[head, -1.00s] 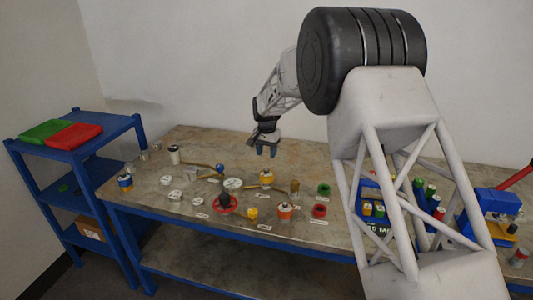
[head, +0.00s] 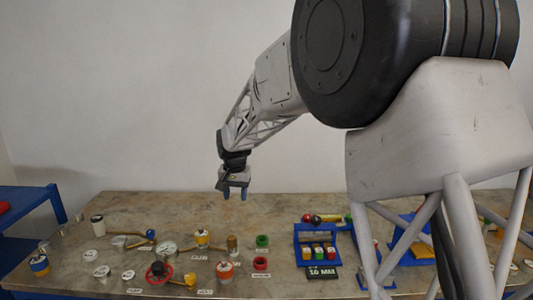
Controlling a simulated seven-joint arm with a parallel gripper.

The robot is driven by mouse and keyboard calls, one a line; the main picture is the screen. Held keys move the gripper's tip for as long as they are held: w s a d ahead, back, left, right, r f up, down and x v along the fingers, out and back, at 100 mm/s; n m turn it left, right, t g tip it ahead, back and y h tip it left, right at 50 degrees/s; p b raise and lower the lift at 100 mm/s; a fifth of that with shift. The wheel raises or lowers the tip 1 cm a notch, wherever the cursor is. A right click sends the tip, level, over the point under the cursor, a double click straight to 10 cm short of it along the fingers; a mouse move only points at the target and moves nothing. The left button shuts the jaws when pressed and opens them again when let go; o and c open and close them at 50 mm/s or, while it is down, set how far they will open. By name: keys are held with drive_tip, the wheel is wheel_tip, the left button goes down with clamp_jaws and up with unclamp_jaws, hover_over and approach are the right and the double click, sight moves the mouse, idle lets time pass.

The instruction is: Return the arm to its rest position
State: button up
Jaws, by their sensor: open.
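My gripper (head: 234,194) hangs in the air over the back part of the workbench (head: 190,207), with its fingers pointing down. It is open and nothing shows between the fingers. It is clear of the items on the bench. My arm stretches from the right of the head view toward the middle, in front of the white wall.
A blue rack (head: 300,246) stands right of centre. A blue shelf (head: 35,200) stands at far left.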

drive_tip(key=s+d+r+t, duration=0.1)
drive_tip(key=s+d+r, duration=0.3)
drive_tip(key=s+d, duration=0.55)
drive_tip(key=s+d+r, duration=0.5)
drive_tip(key=s+d, duration=0.4)
drive_tip(key=s, duration=0.2)
drive_tip(key=s+d+f, duration=0.1)
drive_tip(key=s+d, duration=0.2)
drive_tip(key=s, duration=0.6)
drive_tip(key=s+d+f, duration=0.2)
drive_tip(key=s+d, duration=0.1)
drive_tip(key=s, duration=0.6)
drive_tip(key=s+d+f+n+t, duration=0.1)
drive_tip(key=s+d, duration=0.3)
drive_tip(key=s, duration=0.5)
drive_tip(key=shift+f, duration=0.65)
drive_tip(key=shift+d, duration=0.1)
idle(2.5)
